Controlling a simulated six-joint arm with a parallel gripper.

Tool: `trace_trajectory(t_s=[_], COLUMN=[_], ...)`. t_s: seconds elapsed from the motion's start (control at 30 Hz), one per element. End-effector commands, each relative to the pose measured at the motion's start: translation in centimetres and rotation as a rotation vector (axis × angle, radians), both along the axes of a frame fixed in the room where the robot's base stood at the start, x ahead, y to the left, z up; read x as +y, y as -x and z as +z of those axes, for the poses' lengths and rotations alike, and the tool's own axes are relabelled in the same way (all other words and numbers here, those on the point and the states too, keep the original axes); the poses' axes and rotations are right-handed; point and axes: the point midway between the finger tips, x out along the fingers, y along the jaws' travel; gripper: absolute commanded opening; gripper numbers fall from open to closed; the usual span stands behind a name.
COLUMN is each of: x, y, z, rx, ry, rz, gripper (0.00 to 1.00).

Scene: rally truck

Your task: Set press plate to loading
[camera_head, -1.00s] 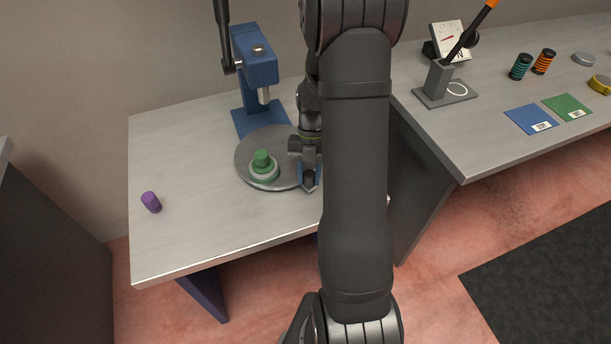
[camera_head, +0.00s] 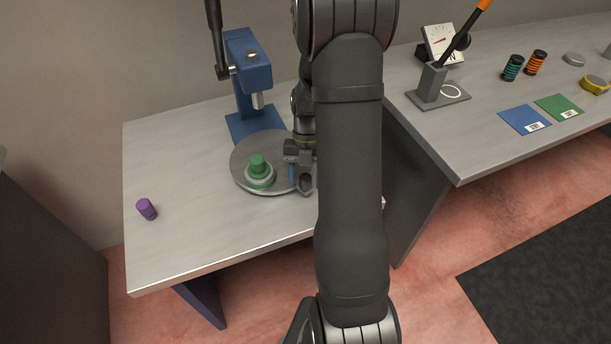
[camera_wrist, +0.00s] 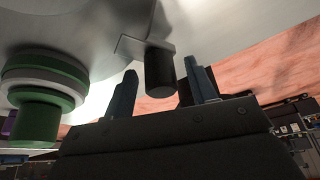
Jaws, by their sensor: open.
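The round grey press plate (camera_head: 243,158) lies under the blue press (camera_head: 250,72), on the left table. A green part in a pale ring (camera_head: 258,174) sits on the plate's front side; it also shows at the left of the wrist view (camera_wrist: 40,95). A dark cylindrical knob (camera_wrist: 160,72) stands on a tab at the plate's rim. My gripper (camera_head: 302,180) is at the plate's right front edge, partly hidden by my arm. In the wrist view its fingers (camera_wrist: 164,90) are open, one to each side of the knob, with gaps visible.
The press lever (camera_head: 215,35) points up. The right table holds an orange-tipped lever (camera_head: 437,82), a gauge (camera_head: 441,42), blue and green cards, and coils. The left table's front is clear.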

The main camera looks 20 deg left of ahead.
Motion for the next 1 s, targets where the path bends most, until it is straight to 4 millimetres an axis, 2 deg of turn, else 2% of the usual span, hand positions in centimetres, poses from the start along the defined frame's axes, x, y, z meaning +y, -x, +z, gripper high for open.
trace_trajectory(t_s=[0.13, 0.23, 0.7, 0.8, 1.0], x=[0.1, 0.3, 1.8, 2.0, 2.2], y=[-0.3, -0.8, -4.8, -5.4, -6.2], z=[0.6, 1.9, 12.1, 13.8, 15.8], rx=[-0.002, -0.003, -0.004, -0.004, -0.002], ry=[-0.001, -0.002, -0.001, -0.001, -0.001], rz=[0.000, 0.000, 0.000, 0.000, 0.000], gripper=[0.52, 0.52, 0.52, 0.52, 0.52])
